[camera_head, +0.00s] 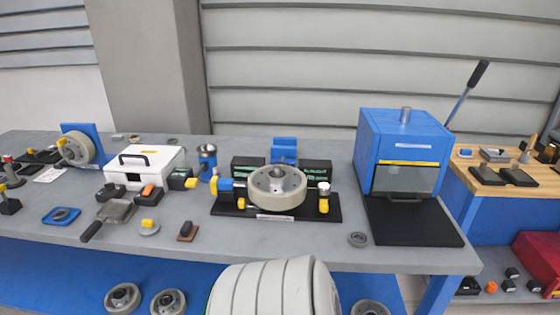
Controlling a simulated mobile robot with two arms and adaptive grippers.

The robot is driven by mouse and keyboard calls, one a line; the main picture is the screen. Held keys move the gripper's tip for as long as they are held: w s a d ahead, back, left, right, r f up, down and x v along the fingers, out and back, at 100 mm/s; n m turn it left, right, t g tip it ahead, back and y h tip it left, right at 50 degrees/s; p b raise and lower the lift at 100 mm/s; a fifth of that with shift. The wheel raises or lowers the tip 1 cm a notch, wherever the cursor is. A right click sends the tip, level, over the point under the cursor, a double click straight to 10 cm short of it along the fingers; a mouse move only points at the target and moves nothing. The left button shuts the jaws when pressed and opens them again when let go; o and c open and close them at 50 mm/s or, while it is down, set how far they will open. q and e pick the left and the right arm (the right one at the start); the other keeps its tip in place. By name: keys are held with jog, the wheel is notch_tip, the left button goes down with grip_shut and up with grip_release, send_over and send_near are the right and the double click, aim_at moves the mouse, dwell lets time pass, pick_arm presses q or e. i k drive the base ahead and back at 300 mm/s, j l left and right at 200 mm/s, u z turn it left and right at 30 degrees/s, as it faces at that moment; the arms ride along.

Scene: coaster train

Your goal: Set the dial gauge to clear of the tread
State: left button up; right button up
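A beige wheel with a grey hub (277,187) sits on a black fixture plate (330,214) in the middle of the grey bench. What looks like the dial gauge (324,188), a small pale round head on a yellow and dark stand, is just right of the wheel. It appears close to the tread, but the gap is too small to tell. Blue and yellow parts (228,186) stand at the wheel's left side. The dial's reading cannot be made out. Neither of my grippers is in view.
A blue press-like machine (405,130) with a black plate in front stands to the right. A white case (145,165), a blue cup-like device (207,160) and small tools lie to the left.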

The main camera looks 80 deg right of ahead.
aim_at(323, 197)
jog(key=k+l+z, duration=0.1)
jog(key=k+z, duration=0.25)
jog(key=k+l+z, duration=0.2)
jog(key=k+z, duration=0.2)
jog(key=z, duration=1.75)
jog(key=k+l, duration=0.05)
